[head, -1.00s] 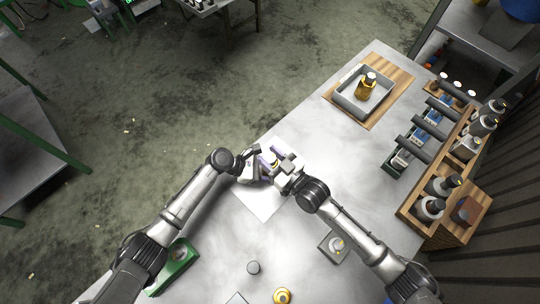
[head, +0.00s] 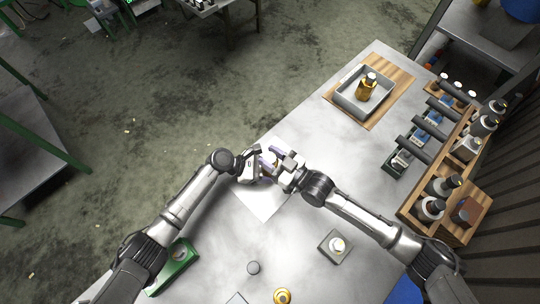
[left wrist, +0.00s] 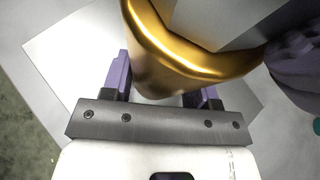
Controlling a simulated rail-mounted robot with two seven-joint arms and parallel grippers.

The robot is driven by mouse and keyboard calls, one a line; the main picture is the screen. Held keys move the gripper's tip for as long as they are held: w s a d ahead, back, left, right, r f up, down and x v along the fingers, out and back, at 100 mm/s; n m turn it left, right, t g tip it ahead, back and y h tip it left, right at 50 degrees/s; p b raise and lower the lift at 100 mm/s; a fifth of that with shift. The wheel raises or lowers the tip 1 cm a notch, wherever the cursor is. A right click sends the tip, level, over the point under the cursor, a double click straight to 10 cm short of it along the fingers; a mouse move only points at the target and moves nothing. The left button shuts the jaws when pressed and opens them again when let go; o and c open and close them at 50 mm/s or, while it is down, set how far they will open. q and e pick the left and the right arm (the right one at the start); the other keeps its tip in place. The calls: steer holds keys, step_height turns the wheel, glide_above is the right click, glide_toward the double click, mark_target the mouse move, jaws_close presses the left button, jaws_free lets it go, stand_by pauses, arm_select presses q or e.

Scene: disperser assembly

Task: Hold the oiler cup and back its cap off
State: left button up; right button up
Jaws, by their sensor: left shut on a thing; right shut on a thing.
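The brass-gold oiler cup (left wrist: 190,65) sits between the purple fingers of my left gripper (left wrist: 163,88) in the left wrist view. My left gripper (head: 264,170) is shut on it above the white sheet. My right gripper (head: 278,160) meets it from the right in the head view, shut at the cup's top end. A grey block and a purple finger of the right gripper (left wrist: 293,65) cover that end in the left wrist view. The cap is hidden behind them, so I cannot tell whether it is still seated. The cup is mostly hidden in the head view.
A white sheet (head: 262,207) lies under the grippers. A grey tray (head: 343,103) with an amber bottle (head: 366,88) stands on a wooden board. A bottle rack (head: 412,208) lines the right edge. A green holder (head: 176,268), grey dish (head: 325,247) and gold part (head: 282,296) lie nearer me.

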steer(key=o, duration=0.9)
steer(key=shift+d, duration=0.1)
steer(key=v, duration=1.2)
arm_select(q)
steer(key=o, duration=1.3)
steer(key=shift+a, duration=0.1)
